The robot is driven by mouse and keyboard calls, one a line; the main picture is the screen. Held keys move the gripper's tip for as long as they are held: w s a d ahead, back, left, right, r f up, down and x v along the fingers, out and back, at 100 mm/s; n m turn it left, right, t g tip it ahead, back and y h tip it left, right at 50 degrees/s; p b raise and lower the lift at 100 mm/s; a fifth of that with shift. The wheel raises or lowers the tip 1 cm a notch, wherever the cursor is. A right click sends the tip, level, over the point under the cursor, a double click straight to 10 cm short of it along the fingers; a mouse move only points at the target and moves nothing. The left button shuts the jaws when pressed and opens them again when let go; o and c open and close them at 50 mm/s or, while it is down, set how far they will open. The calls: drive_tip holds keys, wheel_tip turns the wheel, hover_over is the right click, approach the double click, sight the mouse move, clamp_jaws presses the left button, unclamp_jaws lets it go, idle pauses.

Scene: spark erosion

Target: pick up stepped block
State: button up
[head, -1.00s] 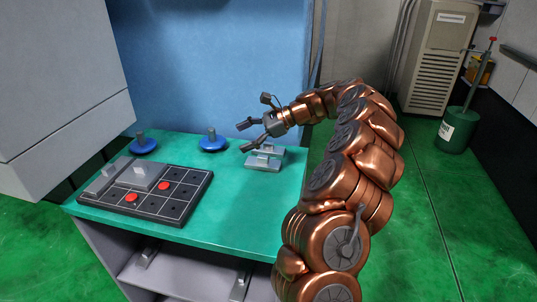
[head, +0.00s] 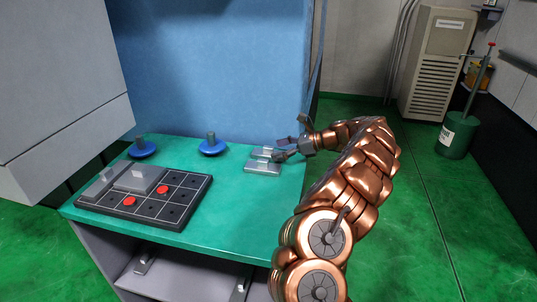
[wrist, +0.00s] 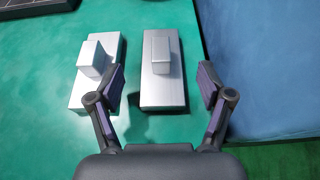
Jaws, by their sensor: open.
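Two grey metal stepped blocks lie side by side near the table's right end. The rear block (head: 261,153) is partly hidden by my gripper in the head view; in the wrist view this block (wrist: 163,85) lies ahead, lined up between the fingers. The front block (head: 262,169) shows in the wrist view as the left block (wrist: 82,97), outside and beside the left finger. My gripper (head: 278,149) is open and empty, at the rear block's right end. In the wrist view its fingertips (wrist: 161,80) are spread wider than the block; contact is not visible.
A dark grid tray (head: 150,211) with two grey blocks and two red discs lies on the left of the green table (head: 228,212). Two blue-based knobs (head: 212,147) (head: 142,150) stand at the back, before a blue panel (head: 215,70).

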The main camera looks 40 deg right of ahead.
sight(269, 153)
drive_tip(key=x, duration=0.4)
drive_tip(key=shift+w+r, duration=0.1)
drive_tip(key=c, duration=1.5)
drive_tip(key=shift+r, duration=0.1)
